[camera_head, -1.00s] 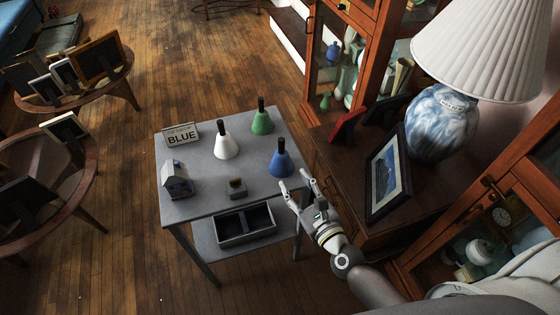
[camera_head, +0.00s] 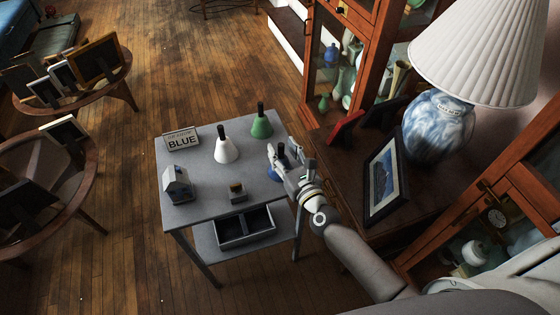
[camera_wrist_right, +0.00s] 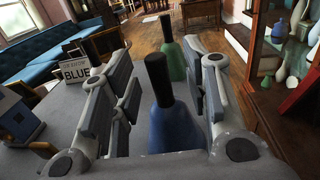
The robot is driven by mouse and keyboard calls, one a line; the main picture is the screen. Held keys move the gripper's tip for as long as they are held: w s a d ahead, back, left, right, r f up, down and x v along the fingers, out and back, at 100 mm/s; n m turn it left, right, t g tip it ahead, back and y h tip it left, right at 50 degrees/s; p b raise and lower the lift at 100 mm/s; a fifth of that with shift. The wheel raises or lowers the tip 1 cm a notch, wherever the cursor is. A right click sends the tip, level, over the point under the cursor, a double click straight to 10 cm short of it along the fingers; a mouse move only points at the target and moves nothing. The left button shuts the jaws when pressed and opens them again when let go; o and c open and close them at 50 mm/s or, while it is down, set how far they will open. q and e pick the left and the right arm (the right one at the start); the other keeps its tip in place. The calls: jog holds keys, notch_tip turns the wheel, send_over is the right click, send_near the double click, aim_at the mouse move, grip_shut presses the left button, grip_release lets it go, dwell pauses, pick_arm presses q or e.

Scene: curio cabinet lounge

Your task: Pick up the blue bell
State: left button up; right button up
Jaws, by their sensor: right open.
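The blue bell (camera_wrist_right: 175,125) stands upright on the grey table with its black handle up. In the right wrist view it sits between the spread fingers of my right gripper (camera_wrist_right: 160,85). In the head view my right gripper (camera_head: 290,152) covers most of the blue bell (camera_head: 272,173), with part of its blue side showing at the left. The gripper is open around the bell; I cannot tell whether a finger touches it. My left gripper is not in view.
On the grey table (camera_head: 207,212) stand a white bell (camera_head: 226,152), a green bell (camera_head: 261,126), a "BLUE" sign (camera_head: 182,140), a small house (camera_head: 177,185) and a small block (camera_head: 237,192). A cabinet with a framed picture (camera_head: 388,177) and lamp (camera_head: 440,125) stands close on the right.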

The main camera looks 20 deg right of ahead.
jog(key=shift+w+a+f, duration=0.1)
jog(key=shift+w+a, duration=0.05)
jog(key=shift+w, duration=0.65)
grip_shut()
